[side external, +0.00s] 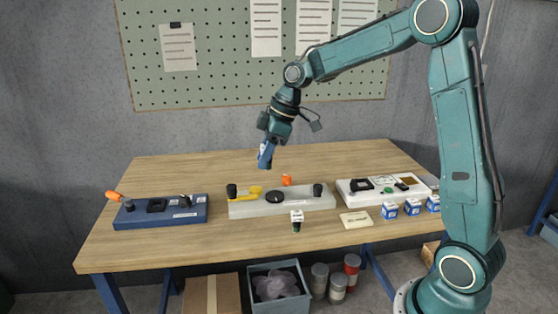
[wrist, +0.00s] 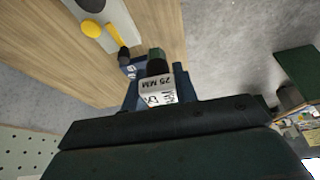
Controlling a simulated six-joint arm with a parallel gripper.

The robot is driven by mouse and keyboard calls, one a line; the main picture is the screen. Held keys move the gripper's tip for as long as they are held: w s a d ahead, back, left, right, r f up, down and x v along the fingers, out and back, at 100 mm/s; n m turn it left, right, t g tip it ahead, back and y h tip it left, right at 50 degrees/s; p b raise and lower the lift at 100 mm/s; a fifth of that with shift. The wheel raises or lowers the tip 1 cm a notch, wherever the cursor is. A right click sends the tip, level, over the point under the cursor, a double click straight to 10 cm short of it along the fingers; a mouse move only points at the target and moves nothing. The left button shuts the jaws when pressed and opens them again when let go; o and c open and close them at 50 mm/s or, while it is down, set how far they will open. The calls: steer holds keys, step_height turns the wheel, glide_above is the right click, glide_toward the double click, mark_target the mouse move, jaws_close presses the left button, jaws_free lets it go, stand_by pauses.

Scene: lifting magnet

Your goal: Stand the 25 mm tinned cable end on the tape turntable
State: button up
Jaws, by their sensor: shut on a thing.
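My gripper (side external: 265,158) hangs high above the back of the bench, pointing down. In the wrist view its blue jaws (wrist: 132,97) are shut on the cable end (wrist: 158,92), which has a white label reading 25 MM, a black sleeve and a dark green tip pointing away from the gripper. In the side view the jaws largely hide it. The likely tape turntable is the black disc (side external: 275,196) on a pale grey block (side external: 315,203). The disc looks empty, and my gripper is above and behind it, clear of it.
Yellow parts (side external: 246,195), black posts and an orange item (side external: 287,180) are by the disc. Another white-labelled, green-ended piece (side external: 297,217) stands in front. A blue fixture (side external: 160,213) is left; a white tray (side external: 362,198) and blue-white boxes (side external: 411,207) are right.

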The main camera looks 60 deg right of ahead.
steer(key=shift+w+d, duration=0.1)
steer(key=shift+w+d+r, duration=0.3)
steer(key=shift+w+d, duration=0.05)
steer(key=shift+w, duration=0.05)
step_height(320, 180, up, 4)
steer(key=f, duration=0.1)
glide_above(267, 196)
steer(key=s, duration=0.2)
steer(key=shift+w+d+r+n, duration=0.3)
steer(key=shift+d+r+n, duration=0.1)
steer(key=shift+d, duration=0.25)
steer(key=shift+f, duration=0.15)
step_height(267, 196, down, 20)
steer(key=shift+r, duration=0.15)
stand_by(0.4)
